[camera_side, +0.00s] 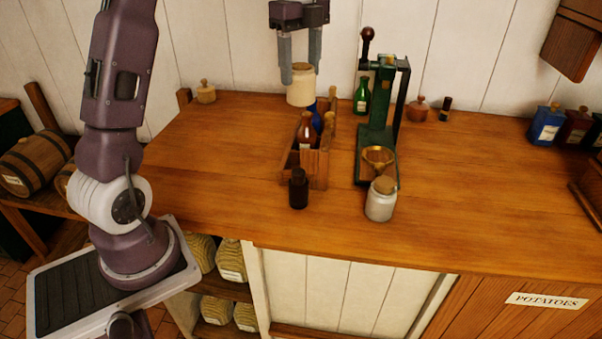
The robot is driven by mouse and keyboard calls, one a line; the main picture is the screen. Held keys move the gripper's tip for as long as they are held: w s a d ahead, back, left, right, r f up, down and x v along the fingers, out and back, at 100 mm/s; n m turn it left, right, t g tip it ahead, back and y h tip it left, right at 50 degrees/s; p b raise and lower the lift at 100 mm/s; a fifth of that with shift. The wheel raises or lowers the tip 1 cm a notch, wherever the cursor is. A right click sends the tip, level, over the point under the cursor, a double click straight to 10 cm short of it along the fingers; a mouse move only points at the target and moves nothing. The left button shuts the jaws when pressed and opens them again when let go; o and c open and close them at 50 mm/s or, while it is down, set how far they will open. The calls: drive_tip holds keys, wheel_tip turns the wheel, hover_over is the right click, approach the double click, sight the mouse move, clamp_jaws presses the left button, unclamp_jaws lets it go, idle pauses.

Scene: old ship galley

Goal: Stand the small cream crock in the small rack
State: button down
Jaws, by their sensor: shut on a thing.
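My gripper (301,66) points down near the back of the counter and is shut on the small cream crock (301,87). The crock hangs upright between the fingers. It appears above or just behind the far end of the small wooden rack (318,168); its exact depth is hard to judge. The rack holds a brown-red bottle (306,132), a blue bottle (318,110) partly hidden by the crock, and a yellowish-topped bottle (328,125).
A green press-like stand (377,140) with a brass ring stands right of the rack. A dark bottle (298,188) and a corked whitish jar (380,202) stand in front. A green bottle (361,96) is behind.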

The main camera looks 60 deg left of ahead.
wheel_tip(320, 180, down, 20)
drive_tip(key=shift+r, duration=0.25)
drive_tip(key=c, duration=0.5)
unclamp_jaws()
drive_tip(key=shift+f, duration=0.1)
